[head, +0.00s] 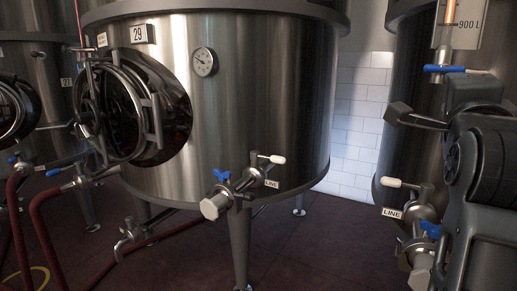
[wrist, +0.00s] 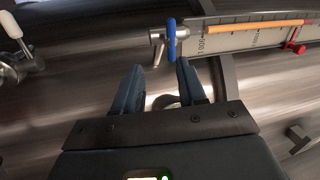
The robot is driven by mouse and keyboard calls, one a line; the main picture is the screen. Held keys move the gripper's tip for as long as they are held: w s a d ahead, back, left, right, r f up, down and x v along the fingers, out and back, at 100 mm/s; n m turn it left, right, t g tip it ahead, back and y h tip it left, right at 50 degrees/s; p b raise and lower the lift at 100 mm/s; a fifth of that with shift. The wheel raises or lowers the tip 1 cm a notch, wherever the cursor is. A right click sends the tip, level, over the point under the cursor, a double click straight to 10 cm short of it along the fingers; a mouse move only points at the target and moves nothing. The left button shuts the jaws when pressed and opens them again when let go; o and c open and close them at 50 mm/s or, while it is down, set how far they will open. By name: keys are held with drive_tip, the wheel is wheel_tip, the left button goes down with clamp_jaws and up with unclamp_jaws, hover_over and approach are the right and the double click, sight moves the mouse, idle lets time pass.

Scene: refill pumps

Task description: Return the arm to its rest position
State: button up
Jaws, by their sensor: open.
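My gripper (wrist: 160,67) is open and empty in the wrist view, its two dark blue fingers apart. Just beyond the fingertips is a blue-handled valve (wrist: 171,40) at the end of a sight gauge (wrist: 265,28) filled with orange. Nothing sits between the fingers. In the head view my arm is folded at the right edge, with my gripper (head: 397,116) in front of the right tank (head: 395,75), below the gauge's blue handle (head: 445,69). I cannot tell the exact gap between them.
A large steel tank (head: 265,100) marked 29 stands in the middle, with a round hatch (head: 130,110) and an outlet valve (head: 215,205). A white-handled valve (head: 393,183) is below my gripper. Red hoses (head: 40,225) lie left. The dark floor (head: 320,240) between the tanks is clear.

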wheel_tip(320, 180, down, 11)
drive_tip(key=s+a+n+t+y, duration=0.2)
drive_tip(key=s+a+n+y, duration=0.15)
drive_tip(key=n, duration=0.45)
drive_tip(key=s+a+f+n+g+y, duration=0.1)
drive_tip(key=s+a+f+n+y, duration=0.15)
drive_tip(key=s+f+n, duration=0.55)
drive_tip(key=s+a+f+n+g+y, duration=0.15)
drive_tip(key=s+f+n+y, duration=0.3)
drive_tip(key=s+f, duration=0.75)
drive_tip(key=s+a+f+n+g, duration=0.1)
drive_tip(key=s+a+f, duration=0.1)
drive_tip(key=s, duration=0.7)
drive_tip(key=s+a+f+n+g, duration=0.1)
drive_tip(key=s+a+f+n, duration=0.15)
drive_tip(key=s, duration=0.65)
wheel_tip(320, 180, up, 17)
drive_tip(key=m+p, duration=0.1)
drive_tip(key=p, duration=1.5)
drive_tip(key=shift+f+p, duration=0.15)
drive_tip(key=shift+p, duration=0.15)
drive_tip(key=shift+a+y, duration=0.1)
drive_tip(key=shift+y, duration=0.15)
